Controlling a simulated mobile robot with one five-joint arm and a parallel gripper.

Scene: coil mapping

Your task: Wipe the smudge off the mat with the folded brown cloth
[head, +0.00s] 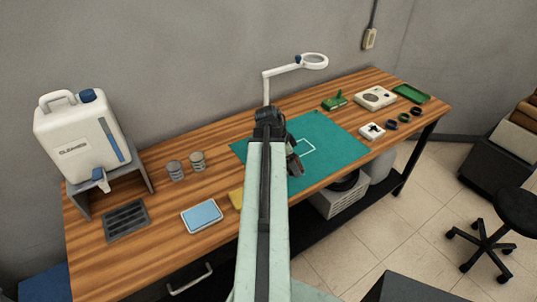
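The green mat (340,148) lies on the wooden bench, with a white rectangle outline on it. My pale green arm crosses the picture from the bottom and hides the mat's left part. My dark gripper (296,168) hangs from the arm's far end over the mat, left of the white outline. Its fingers are too small and dark to tell whether they are open, shut or holding something. I cannot make out a folded brown cloth or a smudge. A yellow piece (236,199) shows beside my arm, partly hidden by it.
A white cleaner jug (78,140) stands on a grey stand at left. Two grey jars (197,161) (175,170), a blue pad in a white tray (202,215) and a dark grate (125,220) lie nearer. A magnifier lamp (314,61) rises behind the mat. Small parts sit at right.

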